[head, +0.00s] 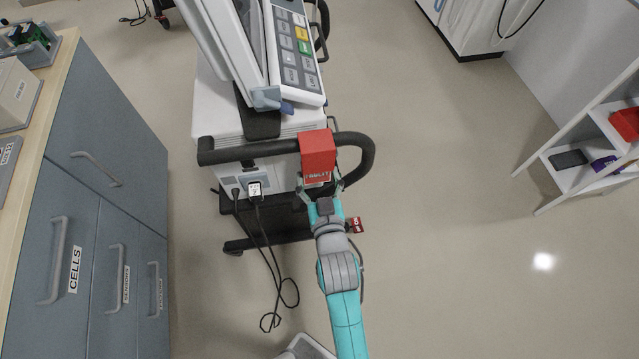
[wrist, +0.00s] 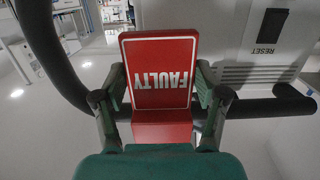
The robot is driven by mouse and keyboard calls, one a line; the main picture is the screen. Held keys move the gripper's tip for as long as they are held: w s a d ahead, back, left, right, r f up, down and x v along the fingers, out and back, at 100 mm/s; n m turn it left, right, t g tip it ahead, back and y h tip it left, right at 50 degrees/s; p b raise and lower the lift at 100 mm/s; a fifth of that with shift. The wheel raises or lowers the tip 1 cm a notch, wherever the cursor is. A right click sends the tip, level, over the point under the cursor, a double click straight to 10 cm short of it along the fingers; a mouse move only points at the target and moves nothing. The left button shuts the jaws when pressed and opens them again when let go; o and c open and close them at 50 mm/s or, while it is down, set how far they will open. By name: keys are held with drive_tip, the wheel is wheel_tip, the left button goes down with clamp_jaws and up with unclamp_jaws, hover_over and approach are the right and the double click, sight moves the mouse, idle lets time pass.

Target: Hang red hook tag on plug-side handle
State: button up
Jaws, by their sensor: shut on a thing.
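The red hook tag (head: 318,152), marked FAULTY, is held between the two fingers of my gripper (head: 320,187). In the wrist view the tag (wrist: 160,72) fills the middle, its lettering upside down, with a finger on each side. The black handle (head: 270,147) runs across the ventilator cart above the plugs (head: 254,188). In the head view the tag's top overlaps the right part of this bar. In the wrist view the handle (wrist: 270,106) passes behind the tag. I cannot tell whether the hook rests on the bar.
The white ventilator (head: 296,60) with its keypad stands behind the handle. Black cables (head: 268,260) hang below the plugs to the floor. A grey drawer cabinet (head: 100,200) stands left and a white shelf (head: 580,160) right. Floor is clear between my arm and the shelf.

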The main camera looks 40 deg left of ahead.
drive_tip(key=shift+x, duration=1.5)
drive_tip(key=shift+w+a+r, duration=0.2)
drive_tip(key=shift+a, duration=0.05)
drive_tip(key=shift+c, duration=0.5)
drive_tip(key=shift+f, duration=0.85)
drive_tip(key=shift+c, duration=0.7)
drive_tip(key=o, duration=1.4)
drive_tip(key=shift+o, duration=0.2)
drive_tip(key=shift+d, duration=0.1)
drive_tip(key=v, duration=1.2)
